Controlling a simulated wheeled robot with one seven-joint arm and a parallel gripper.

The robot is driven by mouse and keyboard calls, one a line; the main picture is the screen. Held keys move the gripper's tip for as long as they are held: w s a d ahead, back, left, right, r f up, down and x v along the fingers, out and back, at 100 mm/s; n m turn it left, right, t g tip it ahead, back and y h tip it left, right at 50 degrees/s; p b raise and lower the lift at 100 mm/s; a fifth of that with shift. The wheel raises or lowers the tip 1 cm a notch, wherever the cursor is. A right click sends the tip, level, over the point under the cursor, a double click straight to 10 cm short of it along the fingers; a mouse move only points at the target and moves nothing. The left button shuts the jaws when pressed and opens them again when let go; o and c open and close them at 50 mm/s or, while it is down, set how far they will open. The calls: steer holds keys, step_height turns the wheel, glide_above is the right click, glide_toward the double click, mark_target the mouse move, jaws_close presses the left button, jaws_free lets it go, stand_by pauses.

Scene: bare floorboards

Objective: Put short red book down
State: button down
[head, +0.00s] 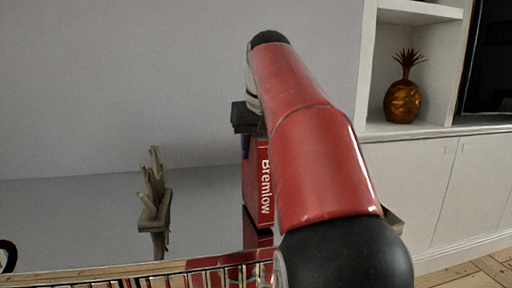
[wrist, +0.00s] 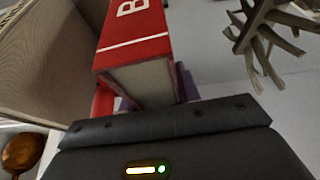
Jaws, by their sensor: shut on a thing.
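The short red book (head: 264,185) stands upright, with white "Bremlow" lettering on its spine, below the end of my arm in the head view. My gripper (head: 246,120) is shut on it from above; the fingertips are largely hidden. In the wrist view the red book (wrist: 137,38) extends out from my gripper (wrist: 150,102), its pale page edges facing the camera. Another red patch (head: 257,231) shows directly under the book; I cannot tell whether it is a second thing or a reflection, or whether the book touches it.
A branch-like sculpture (head: 154,205) stands left of the book, also in the wrist view (wrist: 268,35). A barred edge (head: 200,277) crosses the foreground. A golden pineapple (head: 402,101) sits in the white shelf unit (head: 440,185) at right. A beige ribbed thing (wrist: 50,60) lies left in the wrist view.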

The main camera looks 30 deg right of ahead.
steer(key=shift+f+b, duration=0.3)
steer(key=shift+f, duration=0.1)
steer(key=c, duration=1)
jaws_free()
